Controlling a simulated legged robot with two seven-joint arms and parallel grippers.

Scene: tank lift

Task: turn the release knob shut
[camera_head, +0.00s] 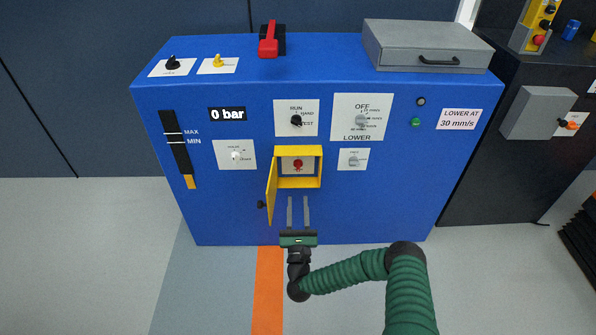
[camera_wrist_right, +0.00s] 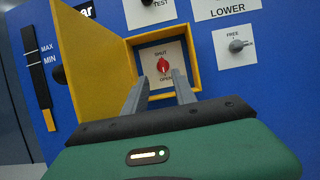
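The red release knob (camera_head: 298,165) sits on a white plate inside a yellow box on the front of the blue cabinet. The box's yellow door (camera_head: 271,192) is swung open to the left. In the right wrist view the knob (camera_wrist_right: 163,66) shows between the labels SHUT above and OPEN below. My right gripper (camera_head: 298,198) is open and empty, its two fingers apart and pointing up towards the box from below. In the right wrist view the fingers (camera_wrist_right: 158,92) stand in front of the box opening, with the knob seen between and beyond them. My left gripper is out of view.
The blue cabinet (camera_head: 210,205) also carries a RUN selector (camera_head: 296,120), a LOWER dial (camera_head: 361,120) and a FREE knob (camera_head: 353,160). The display (camera_head: 227,114) reads 0 bar. A grey case (camera_head: 425,46) lies on top. The floor in front is clear.

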